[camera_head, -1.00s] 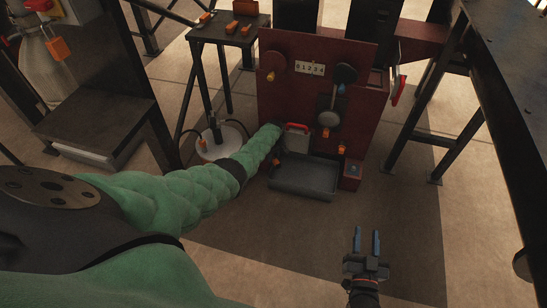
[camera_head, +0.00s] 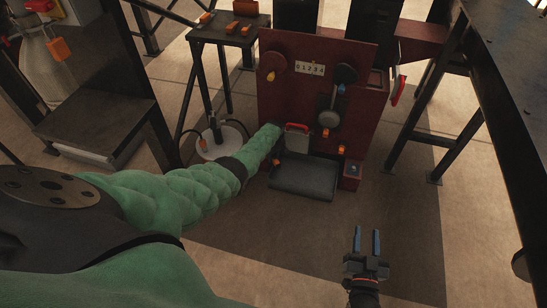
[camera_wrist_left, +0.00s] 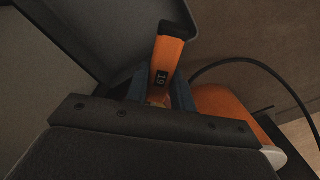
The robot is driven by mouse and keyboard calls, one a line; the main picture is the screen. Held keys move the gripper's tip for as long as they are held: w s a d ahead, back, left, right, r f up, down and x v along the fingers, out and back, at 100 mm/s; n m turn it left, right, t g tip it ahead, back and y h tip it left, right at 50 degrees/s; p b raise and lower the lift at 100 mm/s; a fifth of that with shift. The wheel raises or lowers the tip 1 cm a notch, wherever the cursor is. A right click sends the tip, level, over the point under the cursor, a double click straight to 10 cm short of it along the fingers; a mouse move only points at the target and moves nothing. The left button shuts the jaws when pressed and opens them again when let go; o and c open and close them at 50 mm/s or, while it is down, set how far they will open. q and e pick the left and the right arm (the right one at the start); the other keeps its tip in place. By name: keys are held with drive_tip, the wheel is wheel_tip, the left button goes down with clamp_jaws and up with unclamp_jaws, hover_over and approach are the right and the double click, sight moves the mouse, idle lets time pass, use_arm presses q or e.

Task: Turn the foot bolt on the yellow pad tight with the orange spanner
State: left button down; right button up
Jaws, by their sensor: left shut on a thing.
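The orange spanner (camera_wrist_left: 165,66) is in the left wrist view, marked 19, with a dark end at the top. The blue fingers of my left gripper (camera_wrist_left: 158,88) are shut on it. In the head view the left hand is hidden at the end of my green-sleeved arm, at the foot of the red press. My right gripper (camera_head: 367,242) is open and empty, over the floor in front of the press. I cannot make out the foot bolt or the yellow pad in either view.
The red press (camera_head: 300,85) stands ahead, with a grey tray (camera_head: 303,181) at its foot. A rounded orange thing (camera_wrist_left: 228,112) and a black cable (camera_wrist_left: 262,66) lie right of the left gripper. A small table (camera_head: 228,30) stands back left. Floor in front is clear.

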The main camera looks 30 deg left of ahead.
use_arm(q)
drive_tip(key=shift+f+b, duration=0.75)
drive_tip(key=shift+f, duration=0.25)
idle(1.1)
drive_tip(key=shift+a+r, duration=0.1)
drive_tip(key=shift+s+a+m+p, duration=0.3)
drive_tip(key=shift+s+m+p, duration=0.05)
drive_tip(key=shift+m+p, duration=0.15)
drive_tip(key=shift+s+a+m+p, duration=0.6)
drive_tip(key=shift+s+a+m, duration=0.2)
drive_tip(key=shift+m, duration=0.4)
drive_tip(key=shift+s, duration=0.1)
drive_tip(key=shift+s+a+m+p, duration=0.2)
drive_tip(key=shift+s+a+m, duration=0.2)
drive_tip(key=shift+a+m, duration=0.4)
drive_tip(key=shift+s+a+m+p, duration=0.15)
drive_tip(key=shift+s+a+m, duration=0.35)
drive_tip(key=shift+m, duration=0.4)
drive_tip(key=shift+w, duration=0.1)
